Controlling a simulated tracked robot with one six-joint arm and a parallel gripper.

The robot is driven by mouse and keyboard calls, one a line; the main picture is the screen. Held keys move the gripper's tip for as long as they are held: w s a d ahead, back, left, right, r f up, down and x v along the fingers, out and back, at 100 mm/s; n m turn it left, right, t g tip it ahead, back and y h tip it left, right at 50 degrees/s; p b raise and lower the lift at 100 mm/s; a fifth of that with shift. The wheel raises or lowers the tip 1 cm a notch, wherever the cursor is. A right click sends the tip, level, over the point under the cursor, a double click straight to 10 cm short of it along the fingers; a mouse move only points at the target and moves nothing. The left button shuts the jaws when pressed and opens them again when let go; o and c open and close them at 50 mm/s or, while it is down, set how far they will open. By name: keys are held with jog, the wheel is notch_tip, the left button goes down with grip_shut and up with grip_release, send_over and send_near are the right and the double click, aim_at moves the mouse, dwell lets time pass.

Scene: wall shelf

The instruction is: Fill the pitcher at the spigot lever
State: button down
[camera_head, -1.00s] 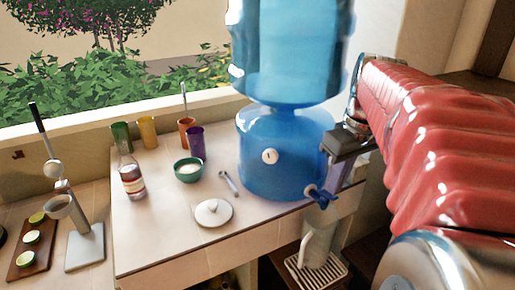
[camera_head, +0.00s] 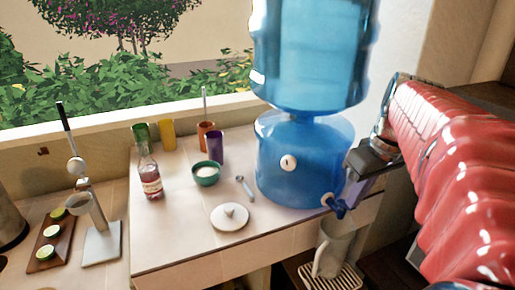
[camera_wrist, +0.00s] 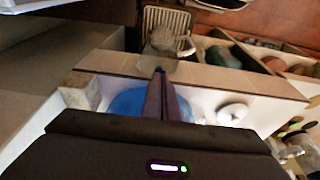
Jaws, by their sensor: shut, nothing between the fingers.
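The pale grey pitcher (camera_head: 333,246) stands on the slatted drip tray (camera_head: 312,277) below the counter edge, under the spigot. In the wrist view the pitcher (camera_wrist: 160,42) is blurred just beyond my fingertips. The blue spigot lever (camera_head: 337,208) sits low on the front right of the blue water dispenser (camera_head: 285,185). My gripper (camera_head: 350,197) is shut and empty, its fingers pointing down right beside the lever; I cannot tell if they touch it. In the wrist view my closed gripper (camera_wrist: 160,72) hides the lever. I cannot make out any water running or the level in the pitcher.
A white lid (camera_head: 230,217), a spoon (camera_head: 245,187), a green bowl (camera_head: 206,175), a bottle (camera_head: 150,174) and several coloured cups stand on the counter (camera_head: 185,240) left of the dispenser. A cutting board (camera_head: 50,247) with lime pieces lies far left.

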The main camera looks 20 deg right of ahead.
jog(key=shift+s+f+t, duration=0.2)
jog(key=shift+s+t, duration=0.05)
jog(key=shift+t, duration=0.15)
jog(key=shift+s+f, duration=0.7)
jog(key=shift+f, duration=0.3)
dwell(6.6)
